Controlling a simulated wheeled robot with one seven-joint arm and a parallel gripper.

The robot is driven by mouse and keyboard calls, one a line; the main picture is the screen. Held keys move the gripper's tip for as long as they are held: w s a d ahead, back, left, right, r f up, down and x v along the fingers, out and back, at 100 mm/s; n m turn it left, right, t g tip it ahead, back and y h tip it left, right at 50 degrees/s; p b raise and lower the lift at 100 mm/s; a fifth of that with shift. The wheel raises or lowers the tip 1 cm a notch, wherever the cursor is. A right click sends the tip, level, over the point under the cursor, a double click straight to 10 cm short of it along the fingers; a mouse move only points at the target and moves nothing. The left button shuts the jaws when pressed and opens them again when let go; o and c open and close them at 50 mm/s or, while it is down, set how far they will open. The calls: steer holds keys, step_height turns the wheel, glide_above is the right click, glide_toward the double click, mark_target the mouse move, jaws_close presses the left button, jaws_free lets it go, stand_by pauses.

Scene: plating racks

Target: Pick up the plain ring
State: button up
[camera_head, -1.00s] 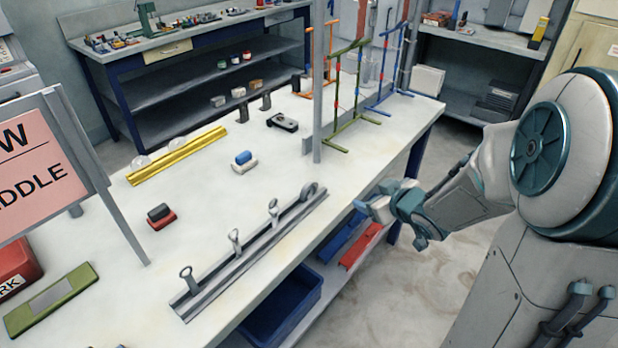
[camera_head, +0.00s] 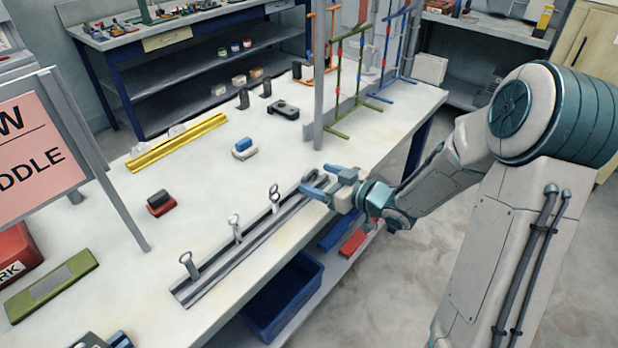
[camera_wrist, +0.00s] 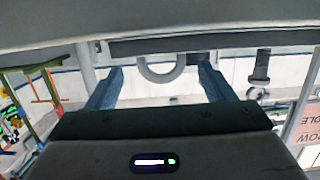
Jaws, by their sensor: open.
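The plain ring, a thick grey ring (camera_wrist: 160,79), shows in the wrist view between my two blue fingers, apart from both. Its upper part is cut off there by a dark bar. My gripper (camera_head: 320,181) is open at the right far end of a grey slotted rail (camera_head: 237,262) on the table's front edge. It also shows in the wrist view (camera_wrist: 161,66). In the head view the fingers mostly hide the ring. Several stemmed pieces with small ring tops stand along the rail, the nearest to my gripper at its left (camera_head: 274,194).
A grey post (camera_head: 319,80) and a green stand (camera_head: 338,90) rise behind my gripper. A blue-and-white block (camera_head: 244,149), a red-and-black block (camera_head: 160,203) and a yellow rail (camera_head: 178,143) lie farther left. A blue bin (camera_head: 280,300) sits below the table edge.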

steer(key=shift+x, duration=2.8)
steer(key=shift+s, duration=0.1)
steer(key=c, duration=1.1)
